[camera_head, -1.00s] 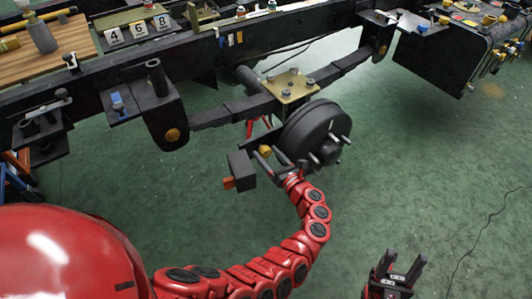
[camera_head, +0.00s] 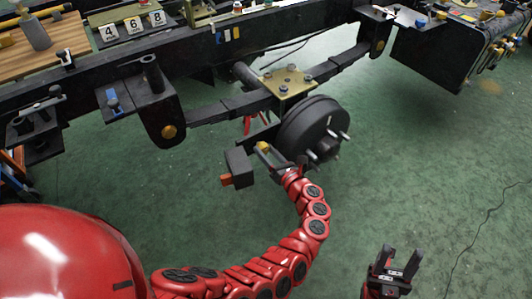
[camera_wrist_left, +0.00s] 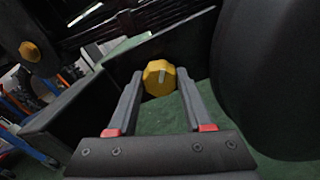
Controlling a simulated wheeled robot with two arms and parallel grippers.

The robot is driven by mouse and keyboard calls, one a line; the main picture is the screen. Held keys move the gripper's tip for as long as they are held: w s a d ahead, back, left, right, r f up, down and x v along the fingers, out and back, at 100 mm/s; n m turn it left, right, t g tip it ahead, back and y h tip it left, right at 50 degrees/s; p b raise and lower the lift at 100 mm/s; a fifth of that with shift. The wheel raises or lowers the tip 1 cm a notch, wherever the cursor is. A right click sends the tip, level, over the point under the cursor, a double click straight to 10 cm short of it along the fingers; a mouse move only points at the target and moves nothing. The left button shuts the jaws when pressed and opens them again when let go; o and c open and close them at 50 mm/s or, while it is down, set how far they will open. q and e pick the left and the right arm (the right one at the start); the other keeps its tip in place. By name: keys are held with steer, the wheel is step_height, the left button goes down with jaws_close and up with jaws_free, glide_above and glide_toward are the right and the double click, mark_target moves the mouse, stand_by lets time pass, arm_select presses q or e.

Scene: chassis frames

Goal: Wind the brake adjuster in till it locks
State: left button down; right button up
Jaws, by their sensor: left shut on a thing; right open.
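The brake adjuster is a yellow faceted knob (camera_head: 264,146) on the near side of the axle, left of the black brake drum (camera_head: 303,124). In the left wrist view the knob (camera_wrist_left: 159,78) has a pale mark on its face. My left gripper (camera_head: 268,154) is at the knob and shut on it, with one finger on each side. The left wrist view shows the knob between the fingertips (camera_wrist_left: 158,88). My right gripper (camera_head: 402,258) is open and empty, low at the right, away from the axle.
A dark block with an orange end (camera_head: 238,168) hangs just left of the knob. The drum's studs stick out close to my left gripper's right side. The chassis rail (camera_head: 190,62) runs above. Green floor (camera_head: 440,170) is clear around my right gripper.

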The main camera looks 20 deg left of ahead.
arm_select(q)
steer(key=shift+f+m+b, duration=0.15)
steer(key=shift+m+b, duration=0.3)
steer(key=shift+m, duration=1.15)
steer(key=m, duration=0.1)
steer(key=m+p, duration=0.1)
steer(key=m, duration=0.1)
steer(key=shift+r+m, duration=0.25)
steer(key=shift+m, duration=0.05)
steer(key=m+p, duration=0.1)
steer(key=m, duration=0.2)
steer(key=shift+m+p, duration=0.3)
steer(key=shift+p, duration=0.1)
steer(key=shift+f+m+p, duration=0.15)
steer(key=shift+m+p, duration=0.35)
steer(key=shift+m, duration=1.1)
steer(key=shift+d, duration=0.1)
steer(key=shift+c, duration=1.5)
jaws_free()
